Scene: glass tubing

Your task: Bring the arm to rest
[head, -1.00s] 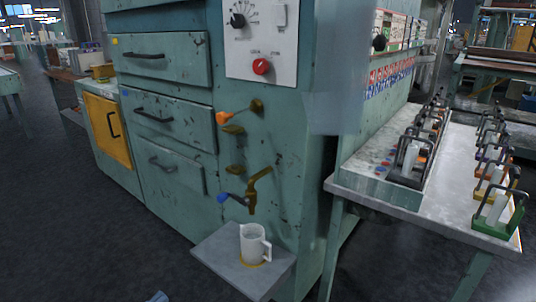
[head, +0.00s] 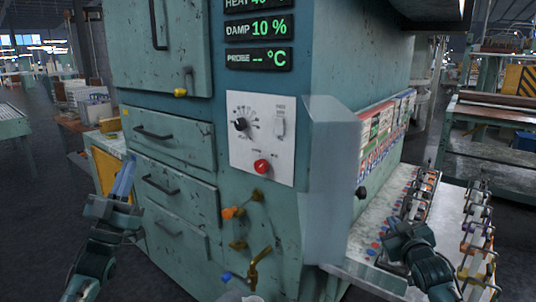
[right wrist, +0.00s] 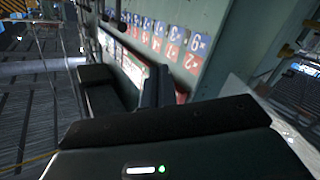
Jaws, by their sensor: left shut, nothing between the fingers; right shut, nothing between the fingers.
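My left gripper (head: 123,178) is raised at the left in the head view, its bluish fingers pointing up in front of the yellow cabinet door. It is shut and empty. My right gripper (head: 398,232) is in front of the side bench at the right, shut with nothing held. Its fingertips are hard to make out in the head view. In the right wrist view, the dark gripper body fills the bottom, with the cabinet's side and its numbered cards beyond.
A green cabinet (head: 180,190) with drawers, a control panel (head: 262,135) and taps stands ahead. The side bench (head: 370,280) at right holds racks of clamps.

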